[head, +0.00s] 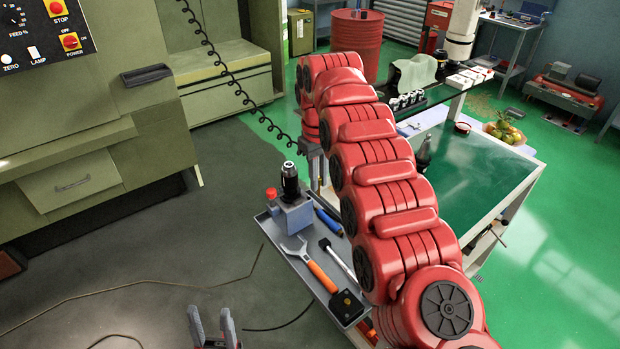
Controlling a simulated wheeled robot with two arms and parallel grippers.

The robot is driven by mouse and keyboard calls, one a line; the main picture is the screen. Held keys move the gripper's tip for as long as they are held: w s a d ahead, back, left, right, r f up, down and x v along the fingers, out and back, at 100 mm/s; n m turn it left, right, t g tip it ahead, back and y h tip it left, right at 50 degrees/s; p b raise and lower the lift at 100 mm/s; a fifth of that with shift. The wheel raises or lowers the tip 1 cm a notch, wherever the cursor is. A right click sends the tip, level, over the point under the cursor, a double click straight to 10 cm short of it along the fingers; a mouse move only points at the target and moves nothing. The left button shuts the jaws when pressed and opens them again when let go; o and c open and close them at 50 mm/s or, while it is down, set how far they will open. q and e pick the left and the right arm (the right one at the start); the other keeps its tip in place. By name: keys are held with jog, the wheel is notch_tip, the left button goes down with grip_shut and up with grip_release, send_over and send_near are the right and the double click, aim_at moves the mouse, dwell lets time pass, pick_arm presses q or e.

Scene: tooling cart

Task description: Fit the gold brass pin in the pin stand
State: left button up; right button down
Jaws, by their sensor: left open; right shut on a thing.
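My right arm is the big red one that arches across the middle of the head view. Its grey gripper (316,176) points down over the back of the grey cart tray (263,222), just right of the black tool holder. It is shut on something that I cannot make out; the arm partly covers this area. My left gripper (212,328) is open and empty at the bottom edge, left of and apart from the tray. I cannot clearly identify the gold brass pin or the pin stand. A black block (344,312) with a small yellow spot sits at the tray's front.
The tray holds a blue-grey block (294,217) with a black tool holder (290,182), a wrench with orange handle (322,276), a hammer-like tool (338,258) and blue-handled tool (328,220). A green-topped bench (470,190) stands right; a green machine (75,180) left.

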jog(key=shift+w+d+f, duration=0.1)
jog(key=shift+d+f, duration=0.15)
jog(key=shift+d, duration=0.05)
